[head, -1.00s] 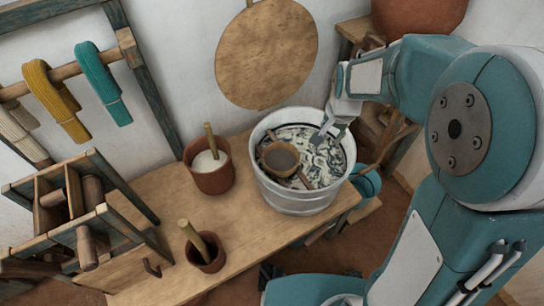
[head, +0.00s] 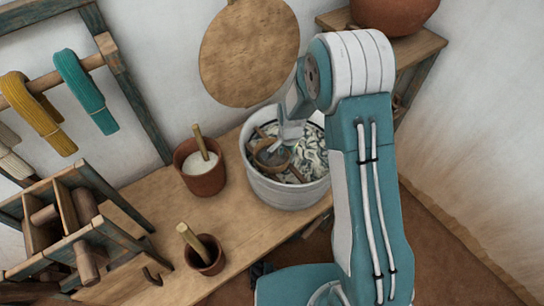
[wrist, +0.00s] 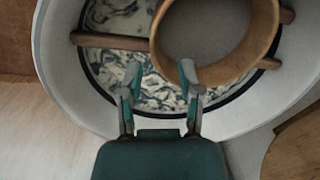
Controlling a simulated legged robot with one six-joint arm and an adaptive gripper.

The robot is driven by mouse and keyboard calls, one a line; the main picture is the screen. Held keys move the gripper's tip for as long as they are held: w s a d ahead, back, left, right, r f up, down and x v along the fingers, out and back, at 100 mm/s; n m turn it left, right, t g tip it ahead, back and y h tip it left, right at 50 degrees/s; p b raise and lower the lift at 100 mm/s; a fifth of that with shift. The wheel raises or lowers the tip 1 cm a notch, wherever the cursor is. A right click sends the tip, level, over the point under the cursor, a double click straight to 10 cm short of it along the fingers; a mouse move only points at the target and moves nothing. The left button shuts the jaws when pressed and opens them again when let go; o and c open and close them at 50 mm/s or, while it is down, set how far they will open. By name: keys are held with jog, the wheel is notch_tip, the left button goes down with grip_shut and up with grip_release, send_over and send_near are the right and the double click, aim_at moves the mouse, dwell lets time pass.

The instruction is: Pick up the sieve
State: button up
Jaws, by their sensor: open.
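The sieve is a round wooden hoop with a grey mesh (head: 270,155); in the wrist view its rim (wrist: 267,30) fills the upper middle. A wooden handle (wrist: 100,40) runs left from it, and two short prongs stick out right. It lies over the white bucket (head: 290,195), whose rim (wrist: 55,75) also shows in the wrist view. My gripper (wrist: 160,78) is open over the bucket, its right fingertip overlapping the hoop's near left edge in the picture. In the head view my arm partly hides the sieve.
Dark and pale mottled stuff (wrist: 160,95) fills the bucket. A clay pot with white contents (head: 205,180) and a smaller pot (head: 207,262) stand left on the wooden bench (head: 245,235). A round board (head: 248,55) hangs on the wall behind. A shelf with a large clay pot (head: 395,15) stands back right.

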aim_at(284, 164)
jog(key=f, duration=0.4)
jog(key=shift+s+a, duration=0.2)
jog(key=shift+a, duration=0.2)
jog(key=shift+d+f, duration=0.15)
jog(key=shift+f, duration=0.3)
grip_shut()
